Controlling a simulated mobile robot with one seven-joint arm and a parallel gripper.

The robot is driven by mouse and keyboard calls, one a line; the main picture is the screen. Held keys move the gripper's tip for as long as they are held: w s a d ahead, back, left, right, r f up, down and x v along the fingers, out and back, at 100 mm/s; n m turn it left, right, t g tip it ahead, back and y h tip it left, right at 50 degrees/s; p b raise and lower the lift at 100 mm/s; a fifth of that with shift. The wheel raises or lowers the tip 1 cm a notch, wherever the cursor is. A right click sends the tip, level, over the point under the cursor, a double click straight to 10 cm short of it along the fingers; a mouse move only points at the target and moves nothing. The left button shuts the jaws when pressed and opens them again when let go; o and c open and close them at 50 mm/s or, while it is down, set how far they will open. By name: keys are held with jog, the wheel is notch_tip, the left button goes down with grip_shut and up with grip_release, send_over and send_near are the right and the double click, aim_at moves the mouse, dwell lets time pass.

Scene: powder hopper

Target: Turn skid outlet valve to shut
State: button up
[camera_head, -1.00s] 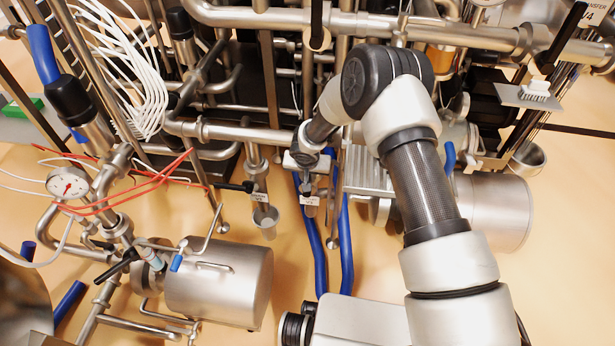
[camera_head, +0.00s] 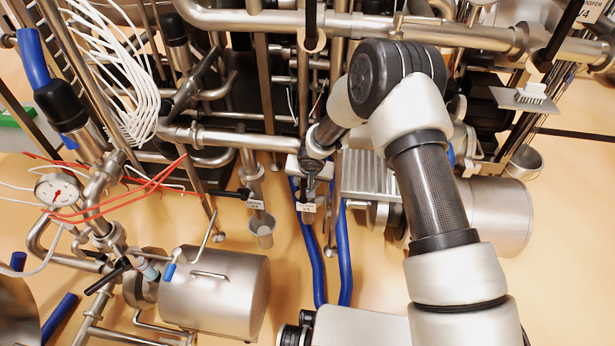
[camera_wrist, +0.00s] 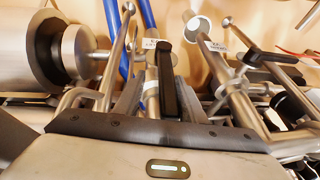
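A small valve with a white tag (camera_head: 306,207) hangs on a vertical pipe in the middle of the head view. The tag is too small to read, so I cannot confirm that this is the skid outlet valve. My gripper (camera_head: 310,165) is just above it, and its fingers are hard to see there. In the wrist view, a black lever (camera_wrist: 167,80) runs along the pipe, and its near end reaches between the dark fingers of my gripper (camera_wrist: 160,98). The fingers look apart, with gaps beside the lever.
A second tagged valve (camera_head: 256,204) with a sideways black lever (camera_wrist: 270,56) is close beside. Blue hoses (camera_head: 344,255) run down nearby. A steel drum (camera_head: 215,292) and a pressure gauge (camera_head: 58,191) are at left. A finned motor (camera_head: 370,177) is close at right.

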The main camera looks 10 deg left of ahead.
jog(key=p+v, duration=0.3)
jog(key=v, duration=1.4)
jog(key=shift+a+r, duration=0.1)
jog(key=s+d+r+m+t+h, duration=0.1)
jog(key=s+d+r+h, duration=0.15)
jog(key=d+r, duration=0.75)
jog(key=s+d+r+h, duration=0.1)
jog(key=s+d+r, duration=0.2)
jog(key=d+r, duration=0.65)
jog(key=s+d+r+y, duration=0.1)
jog(key=s+d+r, duration=0.15)
jog(key=s, duration=0.35)
jog(key=s+d+r, duration=0.1)
jog(key=s+r, duration=0.3)
jog(key=s, duration=0.3)
jog(key=s+d+r+y, duration=0.1)
jog(key=s+d+r, duration=0.15)
jog(key=s, duration=0.35)
notch_tip(320, 180, up, 22)
jog(key=p, duration=2.2)
jog(key=shift+s+a+n, duration=0.3)
jog(key=shift+s+a, duration=0.05)
jog(key=shift+s, duration=0.05)
